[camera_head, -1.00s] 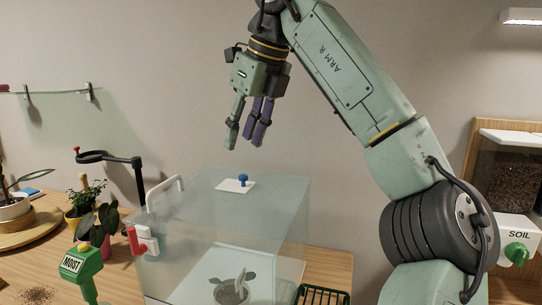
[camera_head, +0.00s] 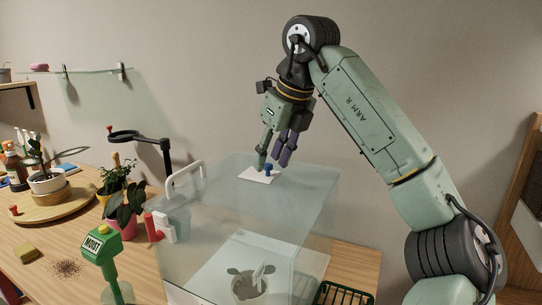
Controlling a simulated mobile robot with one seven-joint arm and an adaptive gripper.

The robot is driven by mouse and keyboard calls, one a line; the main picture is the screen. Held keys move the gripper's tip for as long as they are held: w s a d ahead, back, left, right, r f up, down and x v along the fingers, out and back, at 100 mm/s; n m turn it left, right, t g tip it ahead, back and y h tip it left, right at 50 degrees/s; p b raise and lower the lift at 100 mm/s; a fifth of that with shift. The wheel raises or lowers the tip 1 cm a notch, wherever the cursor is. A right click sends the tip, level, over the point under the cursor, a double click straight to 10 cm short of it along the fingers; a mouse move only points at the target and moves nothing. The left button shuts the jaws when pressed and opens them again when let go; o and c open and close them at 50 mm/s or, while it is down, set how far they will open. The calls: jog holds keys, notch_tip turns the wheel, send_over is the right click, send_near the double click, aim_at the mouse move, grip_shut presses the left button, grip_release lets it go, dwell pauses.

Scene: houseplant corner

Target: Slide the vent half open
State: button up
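The vent is a small white plate with a blue knob (camera_head: 268,170) on the top of the clear glass case (camera_head: 290,205). The white plate (camera_head: 254,175) lies flat on the glass. My gripper (camera_head: 272,164) points down right at the knob, with one green finger to the left of it and purple fingers behind and to the right. The fingers are spread apart. I cannot tell whether any finger touches the knob. A potted plant (camera_head: 248,284) stands inside the case.
A green moisture meter (camera_head: 98,247) stands at front left. A black ring stand (camera_head: 140,137) and a pink-potted plant (camera_head: 122,218) stand behind it. A green rack (camera_head: 345,293) lies to the right.

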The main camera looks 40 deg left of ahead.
jog(key=shift+a+f, duration=0.15)
jog(key=shift+f, duration=0.2)
jog(key=shift+c, duration=0.4)
grip_shut()
dwell(0.4)
